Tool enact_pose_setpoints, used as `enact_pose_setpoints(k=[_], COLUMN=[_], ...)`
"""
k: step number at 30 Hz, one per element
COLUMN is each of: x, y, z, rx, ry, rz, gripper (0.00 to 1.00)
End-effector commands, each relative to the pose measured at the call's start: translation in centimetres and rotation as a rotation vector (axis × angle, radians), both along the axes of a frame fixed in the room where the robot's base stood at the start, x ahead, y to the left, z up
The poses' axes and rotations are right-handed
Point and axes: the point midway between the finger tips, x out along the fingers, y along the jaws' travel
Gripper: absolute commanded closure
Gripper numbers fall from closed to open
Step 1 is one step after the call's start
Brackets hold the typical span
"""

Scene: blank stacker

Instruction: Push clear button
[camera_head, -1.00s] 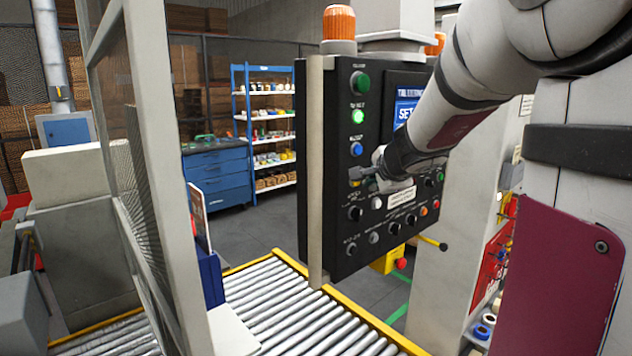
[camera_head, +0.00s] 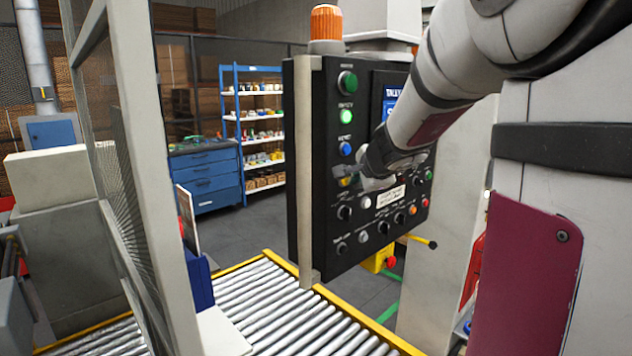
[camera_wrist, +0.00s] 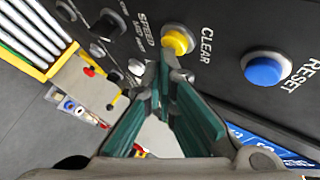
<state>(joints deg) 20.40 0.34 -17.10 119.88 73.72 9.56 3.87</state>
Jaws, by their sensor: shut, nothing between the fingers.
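The yellow CLEAR button (camera_wrist: 176,40) stands out from the black control panel in the wrist view. Its label is to its right. My gripper (camera_wrist: 164,66) is shut and empty, with its teal fingers together and pointing at the panel. The fingertips are close to the button, just below it in the picture. I cannot tell whether they touch it. In the head view the control panel (camera_head: 325,235) stands upright, and my gripper (camera_head: 352,181) is at its left column of buttons, below the blue button. The gripper hides part of that area.
The blue RESET button (camera_wrist: 267,68) is to the right of CLEAR; it also shows in the head view (camera_head: 345,148). Several black knobs (camera_wrist: 104,25) are to the left. A roller conveyor (camera_head: 275,305) lies below the panel, and a mesh guard frame (camera_head: 150,180) stands left.

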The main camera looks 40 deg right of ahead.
Motion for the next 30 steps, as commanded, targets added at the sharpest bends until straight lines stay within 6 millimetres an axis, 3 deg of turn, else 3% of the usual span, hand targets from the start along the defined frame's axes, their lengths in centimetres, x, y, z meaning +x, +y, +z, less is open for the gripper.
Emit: enact_pose_setpoints(k=[22, 30], x=[0.55, -0.30], y=[0.11, 0.00], z=[0.00, -0.06], rx=[0.000, 0.001], ry=[0.000, 0.000], rz=[0.001, 0.001], gripper=[1.00, 1.00])
